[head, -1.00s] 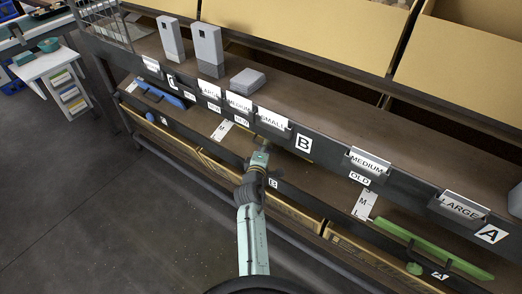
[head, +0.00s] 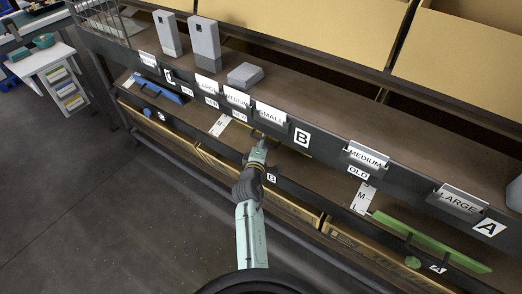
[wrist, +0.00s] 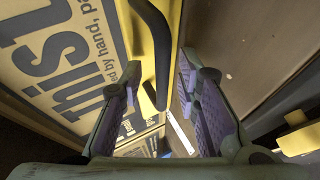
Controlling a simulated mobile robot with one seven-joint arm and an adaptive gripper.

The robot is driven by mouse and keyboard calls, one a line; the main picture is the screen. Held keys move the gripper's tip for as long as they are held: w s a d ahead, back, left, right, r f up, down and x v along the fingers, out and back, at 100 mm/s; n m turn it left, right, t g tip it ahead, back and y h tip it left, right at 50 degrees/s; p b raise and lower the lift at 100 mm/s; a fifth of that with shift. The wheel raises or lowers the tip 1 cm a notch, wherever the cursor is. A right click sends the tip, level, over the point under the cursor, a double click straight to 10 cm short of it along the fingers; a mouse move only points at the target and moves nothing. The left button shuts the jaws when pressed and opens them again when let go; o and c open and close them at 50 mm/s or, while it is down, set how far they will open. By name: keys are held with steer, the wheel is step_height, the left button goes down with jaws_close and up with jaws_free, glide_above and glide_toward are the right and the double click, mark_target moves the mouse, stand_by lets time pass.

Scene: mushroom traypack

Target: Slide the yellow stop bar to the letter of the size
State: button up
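The yellow stop bar shows in the head view as a short yellow stretch (head: 292,147) beside my gripper (head: 260,142), at the lower shelf of bay B. Most of it is hidden by my gripper and the upper shelf edge. In the wrist view a yellow strip (wrist: 169,22) carries a black rod-like handle (wrist: 152,30). The handle's lower end lies between the two spread fingers of my gripper (wrist: 158,75), which is open; I see no clear grip on it. A white letter strip (head: 221,125) with a readable M lies left of my gripper.
Size tags hang above: small (head: 270,112), medium (head: 365,154) and large (head: 460,199). A green bar (head: 432,245) lies right, a blue bar (head: 160,92) left. A yellow piece (wrist: 300,138) shows at the wrist view's right. Cardboard boxes (wrist: 50,60) sit below. Floor in front is clear.

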steer(key=v, duration=1.1)
